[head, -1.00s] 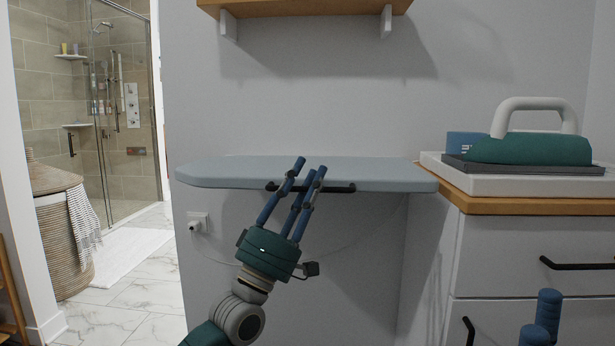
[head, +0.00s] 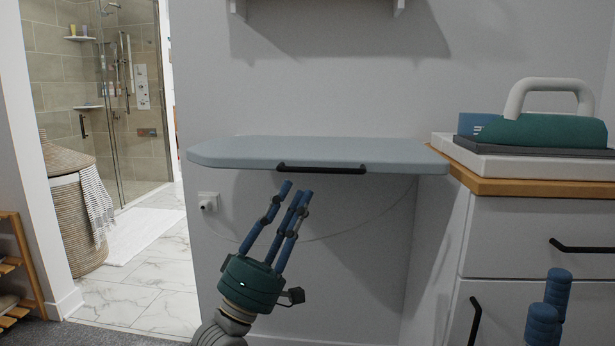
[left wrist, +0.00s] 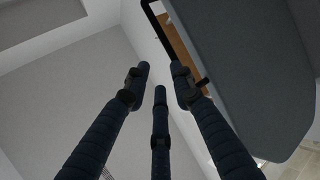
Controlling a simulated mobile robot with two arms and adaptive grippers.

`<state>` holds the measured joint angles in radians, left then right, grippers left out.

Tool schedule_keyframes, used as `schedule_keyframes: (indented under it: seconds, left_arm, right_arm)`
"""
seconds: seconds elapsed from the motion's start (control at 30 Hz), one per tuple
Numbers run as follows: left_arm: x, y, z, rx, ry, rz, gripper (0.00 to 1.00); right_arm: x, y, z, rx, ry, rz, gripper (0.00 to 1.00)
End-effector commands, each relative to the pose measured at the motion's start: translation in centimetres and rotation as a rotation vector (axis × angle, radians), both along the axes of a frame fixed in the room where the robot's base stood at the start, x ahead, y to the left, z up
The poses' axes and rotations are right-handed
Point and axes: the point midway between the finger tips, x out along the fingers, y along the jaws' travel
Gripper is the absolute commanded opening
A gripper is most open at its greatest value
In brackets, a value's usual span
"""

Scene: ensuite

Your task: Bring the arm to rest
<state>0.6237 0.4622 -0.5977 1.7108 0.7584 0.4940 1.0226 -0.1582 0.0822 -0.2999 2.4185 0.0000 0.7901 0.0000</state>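My left gripper (head: 290,190) is in the lower middle of the head view, with blue fingers and a green palm. Its fingers point up toward the ironing board (head: 240,152), a little below and in front of the black handle (head: 320,169). The fingers are apart and empty; the left wrist view shows the gap between them (left wrist: 158,85), with the dark underside of the board (left wrist: 250,75) at right. Of my right gripper, only blue finger parts (head: 548,308) show at the lower right edge.
A green iron (head: 545,131) with a pale handle sits on a white drawer cabinet (head: 535,232) at right. A plug (head: 208,202) and cord are on the wall under the board. A woven hamper (head: 82,225) and a shower stand at left.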

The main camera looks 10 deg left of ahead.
Motion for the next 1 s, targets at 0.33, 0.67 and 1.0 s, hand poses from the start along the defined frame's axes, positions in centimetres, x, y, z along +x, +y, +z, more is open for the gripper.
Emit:
schedule_keyframes:
  seconds: [0.33, 0.67, 1.0]
  left_arm:
    - [-1.0, 0.9, -1.9, 0.001, 0.005, 0.001, 0.24]
    - [-2.8, 0.3, -2.2, 0.006, -0.031, 0.030, 0.24]
    - [-20.4, 1.6, -0.7, 0.050, -0.396, 0.584, 0.24]
  right_arm:
    - [0.0, 0.0, 0.0, 0.000, -0.001, 0.000, 0.40]
    - [0.0, 0.0, 0.0, 0.001, 0.007, 0.000, 0.40]
    - [0.0, -0.2, -0.6, 0.006, 0.064, 0.004, 0.40]
